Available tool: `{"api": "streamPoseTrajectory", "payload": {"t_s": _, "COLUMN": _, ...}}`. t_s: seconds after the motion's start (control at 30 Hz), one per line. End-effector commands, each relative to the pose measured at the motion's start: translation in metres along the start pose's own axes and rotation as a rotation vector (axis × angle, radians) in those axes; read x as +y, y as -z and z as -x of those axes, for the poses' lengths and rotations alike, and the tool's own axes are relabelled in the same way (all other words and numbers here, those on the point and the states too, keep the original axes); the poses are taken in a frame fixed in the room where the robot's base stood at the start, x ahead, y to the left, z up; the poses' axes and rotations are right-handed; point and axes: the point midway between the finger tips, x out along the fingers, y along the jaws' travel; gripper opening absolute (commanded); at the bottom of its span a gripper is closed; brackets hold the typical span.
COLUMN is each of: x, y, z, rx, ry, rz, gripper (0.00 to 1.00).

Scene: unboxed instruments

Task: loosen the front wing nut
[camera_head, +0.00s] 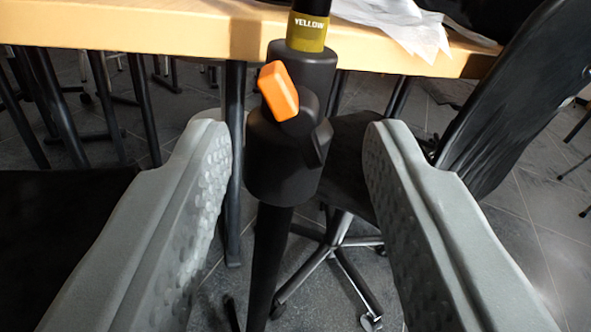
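An orange wing nut (279,92) sits tilted on the front of a black clamp collar (287,160) on an upright black pole (268,262). A yellow band (307,33) marked "YELLOW" wraps the pole just above the collar. My gripper (298,135) is open, with one grey textured finger on each side of the collar in the picture. Nothing is held between the fingers. The wing nut shows between and slightly above the fingertips, and neither finger appears to touch it. How far the fingertips are from it in depth I cannot tell.
A wooden table (140,29) runs behind the pole, with crumpled white paper (400,22) on it. A black office chair (500,105) stands at the right, its wheeled base (335,245) behind the pole. Dark table legs (60,105) stand at the left.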

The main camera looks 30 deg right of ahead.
Motion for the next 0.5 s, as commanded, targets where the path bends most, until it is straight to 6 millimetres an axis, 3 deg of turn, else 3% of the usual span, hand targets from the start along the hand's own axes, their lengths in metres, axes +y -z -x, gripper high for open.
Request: {"api": "streamPoseTrajectory", "payload": {"t_s": 0.5, "x": -0.001, "y": 0.001, "z": 0.104, "rx": 0.000, "ry": 0.002, "rz": 0.000, "gripper": 0.40}}
